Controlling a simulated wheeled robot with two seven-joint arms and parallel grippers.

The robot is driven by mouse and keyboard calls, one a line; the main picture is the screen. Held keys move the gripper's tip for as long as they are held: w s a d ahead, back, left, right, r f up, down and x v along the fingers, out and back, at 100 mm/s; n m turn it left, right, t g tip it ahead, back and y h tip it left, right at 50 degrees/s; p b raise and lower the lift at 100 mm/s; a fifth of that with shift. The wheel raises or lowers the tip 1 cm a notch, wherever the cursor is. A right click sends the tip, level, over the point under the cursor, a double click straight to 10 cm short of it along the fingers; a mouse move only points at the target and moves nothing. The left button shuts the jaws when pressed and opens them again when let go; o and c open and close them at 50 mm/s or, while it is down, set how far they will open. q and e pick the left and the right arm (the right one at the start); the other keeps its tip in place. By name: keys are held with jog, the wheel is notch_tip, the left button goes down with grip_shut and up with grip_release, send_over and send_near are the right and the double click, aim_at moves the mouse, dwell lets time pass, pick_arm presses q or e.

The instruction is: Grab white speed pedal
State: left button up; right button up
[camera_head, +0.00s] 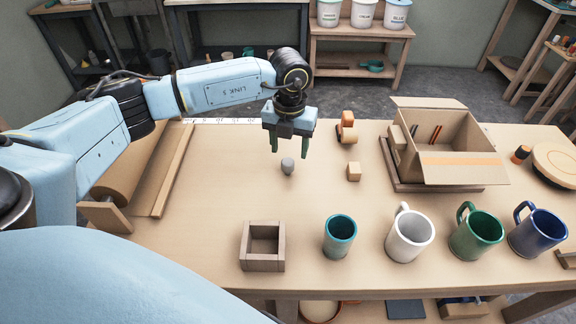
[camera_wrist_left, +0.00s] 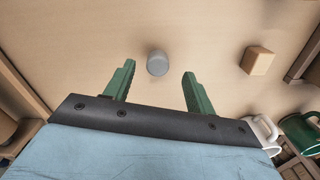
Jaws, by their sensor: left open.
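I see nothing that I can tell to be a white speed pedal. A small grey rounded piece (camera_head: 288,166) stands on the table. My left gripper (camera_head: 290,149) is above the table close to this piece, fingers pointing down, open and empty. In the left wrist view the grey piece (camera_wrist_left: 157,63) shows between the tips of the two green fingers (camera_wrist_left: 159,73), not touching either. A white mug (camera_head: 409,238) stands at the front of the table; part of it shows in the left wrist view (camera_wrist_left: 263,132). My right gripper is not in view.
A wooden block (camera_head: 354,172) and an orange-and-wood piece (camera_head: 347,129) lie right of the gripper. An open cardboard box (camera_head: 459,172) stands farther right. A small square wooden box (camera_head: 247,264), a teal cup (camera_head: 340,236), green mug (camera_head: 476,235) and blue mug (camera_head: 538,235) line the front.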

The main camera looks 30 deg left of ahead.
aim_at(288, 161)
pick_arm(q)
jog(key=shift+s+f, duration=0.15)
jog(key=shift+f, duration=1.2)
jog(key=shift+s+f, duration=0.15)
jog(key=shift+f, duration=1.2)
jog(key=shift+r, duration=0.1)
jog(key=c, duration=1.1)
